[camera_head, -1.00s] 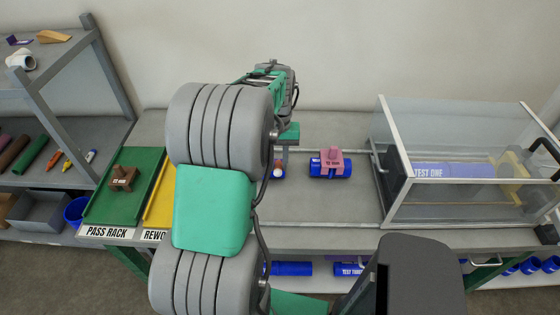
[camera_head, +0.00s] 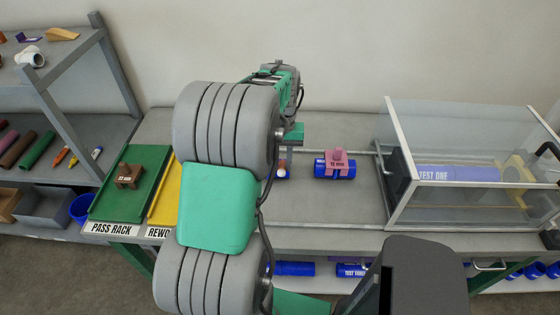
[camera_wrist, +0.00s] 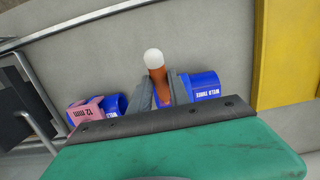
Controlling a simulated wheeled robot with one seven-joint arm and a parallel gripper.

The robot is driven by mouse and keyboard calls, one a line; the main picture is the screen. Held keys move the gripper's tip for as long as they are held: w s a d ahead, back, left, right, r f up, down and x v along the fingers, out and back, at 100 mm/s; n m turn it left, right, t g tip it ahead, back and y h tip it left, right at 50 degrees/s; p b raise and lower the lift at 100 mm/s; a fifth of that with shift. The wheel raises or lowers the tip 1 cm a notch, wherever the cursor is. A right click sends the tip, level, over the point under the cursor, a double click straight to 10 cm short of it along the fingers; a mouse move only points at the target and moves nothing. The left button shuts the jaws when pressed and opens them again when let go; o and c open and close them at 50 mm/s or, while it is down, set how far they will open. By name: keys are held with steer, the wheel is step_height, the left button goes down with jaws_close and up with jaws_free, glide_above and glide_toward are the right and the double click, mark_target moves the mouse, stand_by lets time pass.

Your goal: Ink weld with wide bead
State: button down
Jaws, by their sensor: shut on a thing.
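My gripper (camera_wrist: 164,90) is shut on an orange-brown marker (camera_wrist: 158,77) with a rounded white tip, seen in the wrist view. A blue pipe piece marked "WELD THREE" (camera_wrist: 205,86) lies just behind and right of the fingers, partly hidden by them. I cannot tell whether the marker touches it. In the head view, my arm hides most of the gripper and this pipe (camera_head: 284,174). A second blue pipe piece (camera_head: 345,171) lies to the right with a pink 12 mm gauge (camera_head: 337,161) on it; the gauge also shows in the wrist view (camera_wrist: 86,112).
A glass-sided test tank (camera_head: 455,218) with a blue "TEST ONE" pipe stands at the right. The green pass rack (camera_head: 151,195) holds a brown gauge (camera_head: 129,176); the yellow rework tray (camera_head: 164,205) adjoins it. Bare bench lies between pipes and tank.

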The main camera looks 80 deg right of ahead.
steer(key=shift+s, duration=0.2)
steer(key=shift+s+d, duration=0.1)
steer(key=shift+s, duration=0.2)
steer(key=shift+w, duration=0.2)
steer(key=shift+w, duration=0.35)
steer(key=shift+w, duration=0.15)
steer(key=shift+w+a, duration=0.2)
steer(key=shift+w, duration=0.1)
steer(key=shift+s, duration=0.1)
steer(key=shift+s+d, duration=0.1)
steer(key=shift+s, duration=0.3)
steer(key=shift+s, duration=0.1)
